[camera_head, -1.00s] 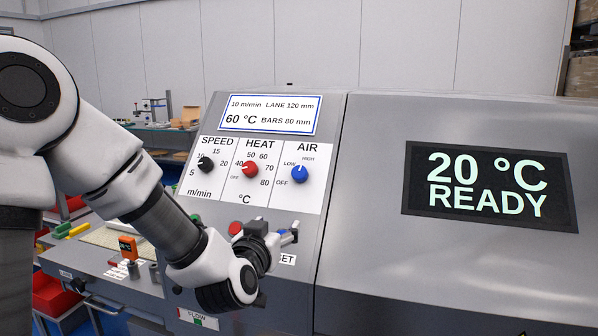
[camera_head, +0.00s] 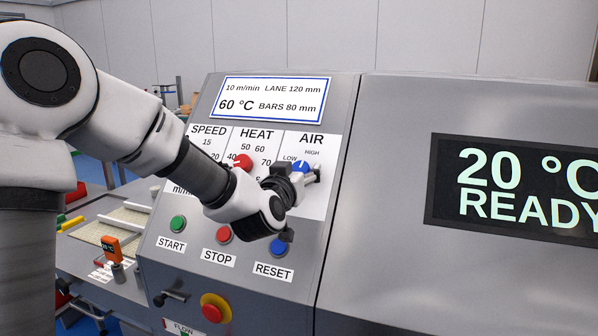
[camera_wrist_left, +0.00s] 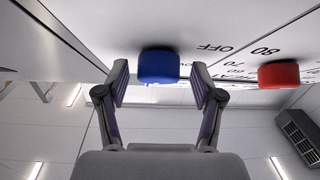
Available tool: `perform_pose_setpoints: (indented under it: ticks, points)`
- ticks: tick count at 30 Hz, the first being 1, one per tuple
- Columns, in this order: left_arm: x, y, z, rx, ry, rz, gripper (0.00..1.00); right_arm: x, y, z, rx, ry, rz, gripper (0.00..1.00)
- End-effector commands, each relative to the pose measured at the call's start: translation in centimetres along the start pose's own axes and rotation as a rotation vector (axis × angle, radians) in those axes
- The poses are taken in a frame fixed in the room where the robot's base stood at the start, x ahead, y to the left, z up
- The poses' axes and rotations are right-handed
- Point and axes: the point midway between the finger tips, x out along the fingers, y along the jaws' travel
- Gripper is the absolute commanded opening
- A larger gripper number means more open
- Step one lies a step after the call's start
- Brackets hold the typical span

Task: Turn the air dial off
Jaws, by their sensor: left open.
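The blue air dial (camera_head: 301,165) is on the white control panel, below the AIR label, with LOW and HIGH printed around it. In the left wrist view the blue dial (camera_wrist_left: 158,66) lies between the two spread fingertips, with a gap on each side. The word OFF (camera_wrist_left: 214,48) is printed beside it. My left gripper (camera_wrist_left: 160,84) is open and empty. My right gripper is not in view.
The red heat dial (camera_head: 242,161) is close on the left; my arm hides the speed dial. Below are the green START (camera_head: 178,223), red STOP (camera_head: 224,234) and blue RESET (camera_head: 279,247) buttons and a red emergency knob (camera_head: 215,307). The display (camera_head: 520,185) reads 20 °C READY.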

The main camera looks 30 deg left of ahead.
Motion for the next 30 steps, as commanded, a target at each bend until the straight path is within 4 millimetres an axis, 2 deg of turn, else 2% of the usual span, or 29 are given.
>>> perform_pose_setpoints:
  ticks: [7,12,23,30]
  points:
    - [0.24,0.01,0.0,0.0,0.001,0.0,0.67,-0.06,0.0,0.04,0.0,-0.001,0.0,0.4]
    - [0.23,0.01,0.02,0.0,0.0,0.0,0.07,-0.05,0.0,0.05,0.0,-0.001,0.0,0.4]
    - [0.24,0.04,0.09,-0.015,-0.001,-0.014,0.07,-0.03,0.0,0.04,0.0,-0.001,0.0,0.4]
    - [0.24,0.15,0.06,-0.085,-0.001,-0.078,0.07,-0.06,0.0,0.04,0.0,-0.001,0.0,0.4]
